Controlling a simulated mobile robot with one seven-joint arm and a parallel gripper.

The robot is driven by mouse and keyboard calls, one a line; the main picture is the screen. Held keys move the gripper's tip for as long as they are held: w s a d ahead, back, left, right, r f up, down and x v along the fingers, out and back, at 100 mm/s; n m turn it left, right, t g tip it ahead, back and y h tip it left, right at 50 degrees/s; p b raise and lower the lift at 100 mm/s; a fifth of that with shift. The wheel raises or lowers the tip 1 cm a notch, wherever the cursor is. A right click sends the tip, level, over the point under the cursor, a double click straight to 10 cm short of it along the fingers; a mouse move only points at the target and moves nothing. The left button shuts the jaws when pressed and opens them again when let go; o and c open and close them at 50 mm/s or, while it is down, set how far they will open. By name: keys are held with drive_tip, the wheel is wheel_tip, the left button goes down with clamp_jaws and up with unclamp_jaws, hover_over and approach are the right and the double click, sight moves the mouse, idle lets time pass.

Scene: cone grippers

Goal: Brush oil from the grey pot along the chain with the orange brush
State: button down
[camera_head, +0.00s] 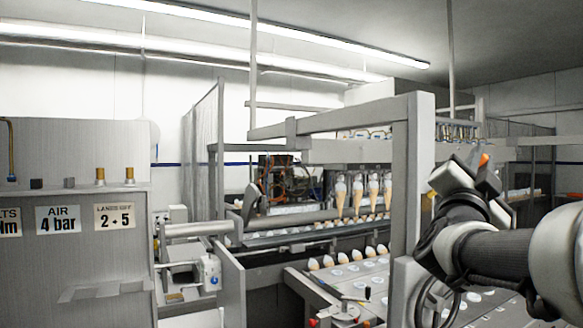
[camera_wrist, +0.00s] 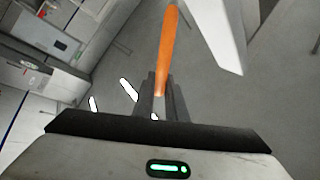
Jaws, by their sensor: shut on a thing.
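My gripper (camera_wrist: 160,90) is shut on the orange brush (camera_wrist: 168,48). In the wrist view the orange handle stands out from between the fingers, away from the palm. In the head view my gripper (camera_head: 468,175) is raised at the right, beside a grey frame post, and a small orange part of the brush (camera_head: 484,159) shows at it. The bristles are not clearly visible. I cannot make out the grey pot or the chain with certainty in either view.
A grey machine frame post (camera_head: 413,190) stands close left of my arm. Ice cream cones (camera_head: 357,195) hang in a row behind it, above a conveyor. A plate with round holes (camera_head: 372,272) lies below. A grey panel with labels (camera_head: 75,245) fills the left.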

wheel_tip(320, 180, down, 6)
drive_tip(key=b, duration=0.7)
drive_tip(key=shift+b, duration=0.4)
drive_tip(key=shift+f, duration=0.2)
drive_tip(key=shift+r+p, duration=0.75)
drive_tip(key=shift+r, duration=2.5)
wheel_tip(320, 180, down, 9)
drive_tip(key=b, duration=0.9)
drive_tip(key=shift+b, duration=0.4)
